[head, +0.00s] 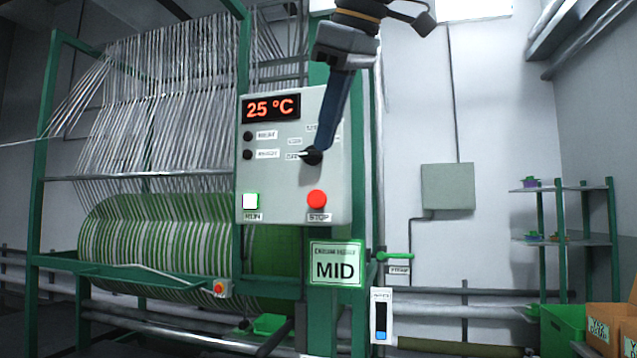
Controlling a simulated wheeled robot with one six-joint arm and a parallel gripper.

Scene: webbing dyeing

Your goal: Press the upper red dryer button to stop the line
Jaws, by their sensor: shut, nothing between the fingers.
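The upper red button (317,200) is round and sits on the lower right of the grey dryer control panel (277,180), above a label reading STOP. My gripper (324,147) is shut and empty and points downward in front of the panel. Its fingertips show above the red button, over the black dial (312,156), and hide part of the dial and its labels. The red button is fully visible. The distance from fingertips to panel is hard to tell.
The panel also carries a display (271,108) reading 25 °C and a white RUN button (250,202). A MID sign (335,264) hangs below it. A green-handled valve (395,256) is beside the sign. Green bins (562,328) and shelves (553,238) stand at right.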

